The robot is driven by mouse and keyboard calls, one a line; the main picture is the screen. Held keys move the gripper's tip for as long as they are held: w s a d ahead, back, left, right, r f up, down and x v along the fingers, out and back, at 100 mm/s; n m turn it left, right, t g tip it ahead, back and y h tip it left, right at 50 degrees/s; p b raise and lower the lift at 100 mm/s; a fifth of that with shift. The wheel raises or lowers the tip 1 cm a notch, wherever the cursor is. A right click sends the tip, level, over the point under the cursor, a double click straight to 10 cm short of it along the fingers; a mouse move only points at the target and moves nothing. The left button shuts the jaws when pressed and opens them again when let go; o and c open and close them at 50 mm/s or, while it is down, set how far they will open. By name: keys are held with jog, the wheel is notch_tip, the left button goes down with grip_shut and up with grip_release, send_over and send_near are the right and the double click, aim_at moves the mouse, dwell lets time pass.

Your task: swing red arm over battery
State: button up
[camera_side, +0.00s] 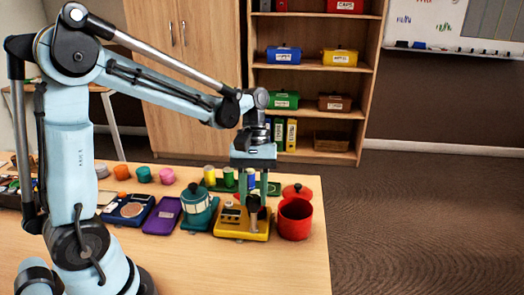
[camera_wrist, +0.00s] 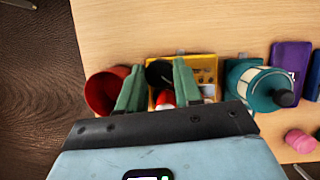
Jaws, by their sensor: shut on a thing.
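The yellow device (camera_side: 232,225) lies flat on the table, with small dials on its left part. My gripper (camera_side: 251,195) points down over its right part. A dark knob (camera_side: 253,203) on a short post stands there between my fingers. In the wrist view, my green fingers (camera_wrist: 158,78) are on both sides of this dark knob (camera_wrist: 157,71). A small red-and-white part (camera_wrist: 166,98) shows beside it; I cannot tell whether it is the red arm. Several battery-like cylinders, one green (camera_side: 228,177), stand behind. I cannot make out a battery on the device.
A red cup (camera_side: 296,219) stands close right of the device, with a red lid (camera_side: 298,190) behind it. A teal pot (camera_side: 197,208) and a purple slab (camera_side: 163,215) lie to the left. The front of the table (camera_side: 230,270) is clear.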

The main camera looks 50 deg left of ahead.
jog(key=m+y, duration=0.1)
jog(key=m, duration=0.1)
jog(key=m+g, duration=0.1)
jog(key=m, duration=0.2)
jog(key=shift+w+d+m+y, duration=0.1)
jog(key=shift+w+m+y, duration=0.05)
jog(key=shift+m+y, duration=0.2)
jog(key=shift+d+m+y, duration=0.1)
jog(key=shift+m+y, duration=0.85)
jog(key=shift+m, duration=1.2)
jog(key=o, duration=1)
jog(key=v, duration=1.2)
jog(key=shift+w, duration=0.25)
